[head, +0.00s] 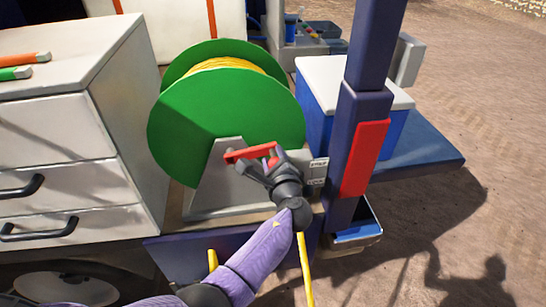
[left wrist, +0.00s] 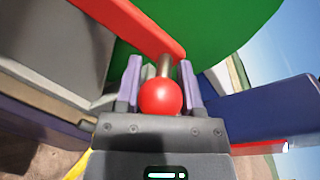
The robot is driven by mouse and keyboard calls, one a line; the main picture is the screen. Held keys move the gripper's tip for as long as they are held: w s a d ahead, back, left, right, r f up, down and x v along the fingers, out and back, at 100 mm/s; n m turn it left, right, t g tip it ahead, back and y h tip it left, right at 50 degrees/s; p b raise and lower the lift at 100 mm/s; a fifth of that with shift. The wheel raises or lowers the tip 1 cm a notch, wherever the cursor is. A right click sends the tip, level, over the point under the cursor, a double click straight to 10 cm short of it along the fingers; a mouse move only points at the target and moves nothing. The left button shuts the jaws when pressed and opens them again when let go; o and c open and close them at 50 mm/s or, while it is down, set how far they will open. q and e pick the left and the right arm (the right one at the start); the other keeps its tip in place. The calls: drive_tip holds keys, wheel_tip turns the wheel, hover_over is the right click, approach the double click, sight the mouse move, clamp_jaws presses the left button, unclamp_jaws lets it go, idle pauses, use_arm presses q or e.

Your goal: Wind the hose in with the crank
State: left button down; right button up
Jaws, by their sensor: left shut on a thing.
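The green hose reel (head: 225,115) stands on a grey stand (head: 215,190), with yellow hose (head: 228,65) wound between its discs. The red crank arm (head: 247,154) is on the near side of the reel and ends in a handle with a red ball knob (left wrist: 160,97). My left gripper (head: 266,165) is shut on the crank handle. In the left wrist view its fingers (left wrist: 162,80) sit on both sides of the handle's shaft, around the knob. A length of yellow hose (head: 305,270) hangs below, partly hidden by my left arm. My right gripper is not in view.
A white drawer cabinet (head: 60,130) stands left of the reel, with orange and green tools on top. A dark blue post with a red panel (head: 364,158) rises close to the right of my gripper. A blue box with a white lid (head: 350,85) is behind it. Open ground lies right.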

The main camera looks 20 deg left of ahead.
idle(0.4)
use_arm(q)
drive_tip(key=shift+c, duration=1.1)
unclamp_jaws()
drive_tip(key=shift+s, duration=0.1)
drive_tip(key=f+p+v, duration=0.1)
drive_tip(key=v, duration=0.8)
drive_tip(key=shift+s+d+r, duration=0.3)
drive_tip(key=shift+s+r, duration=0.05)
drive_tip(key=shift+r, duration=0.15)
